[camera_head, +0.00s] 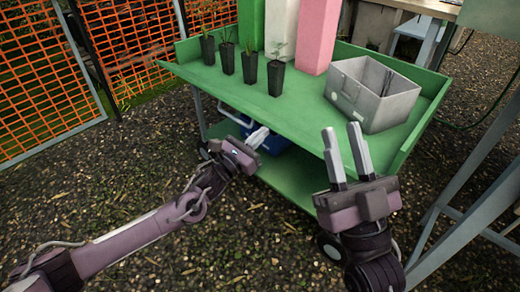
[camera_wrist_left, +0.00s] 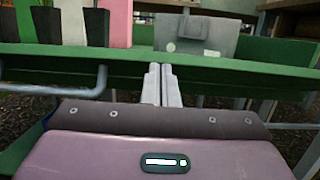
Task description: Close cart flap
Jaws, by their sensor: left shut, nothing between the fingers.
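The green cart (camera_head: 215,85) stands ahead of me, with raised walls at its back and right. Its near side shows a low green edge (camera_head: 270,112); I cannot clearly make out a separate flap there. My left gripper (camera_head: 258,137) is shut and empty, just in front of and below that edge. In the left wrist view its fingertips (camera_wrist_left: 161,68) overlap the green edge (camera_wrist_left: 230,68); whether they touch cannot be told. My right gripper (camera_head: 342,132) is open and empty, fingers pointing up, before the near right part of the cart.
Several black pots with seedlings (camera_head: 275,78) stand near the top's left edge. A grey metal box (camera_head: 372,95) sits at its right, with tall green, white and pink blocks behind. A blue crate (camera_head: 240,122) is on the lower shelf (camera_head: 300,175). Orange fence (camera_head: 40,80) stands left.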

